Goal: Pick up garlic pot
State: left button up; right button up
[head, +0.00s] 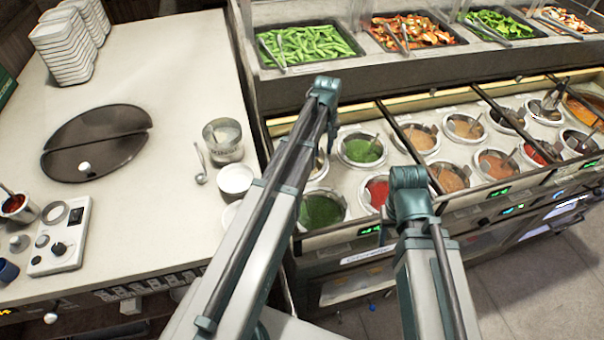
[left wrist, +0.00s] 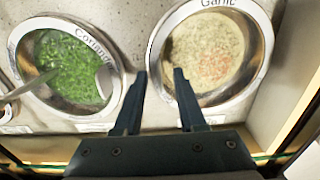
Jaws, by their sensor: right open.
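The garlic pot (left wrist: 207,48) is a round metal-rimmed well of pale sauce labelled "Garlic" in the left wrist view. In the head view it seems to be the well (head: 320,172) partly hidden behind my left arm. My left gripper (left wrist: 160,78) is open and empty in the left wrist view. Its fingers point at the counter, between the garlic pot and the coriander pot (left wrist: 68,72). The right fingertip overlaps the garlic pot's near-left rim; I cannot tell whether it touches.
More sauce wells, including a green one (head: 362,149) and a red one (head: 378,192), sit close together with ladles in several. Vegetable trays (head: 305,47) line the raised shelf behind. The left counter (head: 185,75) has a metal container (head: 224,140) and a white bowl (head: 235,178).

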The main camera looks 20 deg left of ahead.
pick_arm(q)
jog(key=shift+f, duration=0.2)
grip_shut()
dwell(1.3)
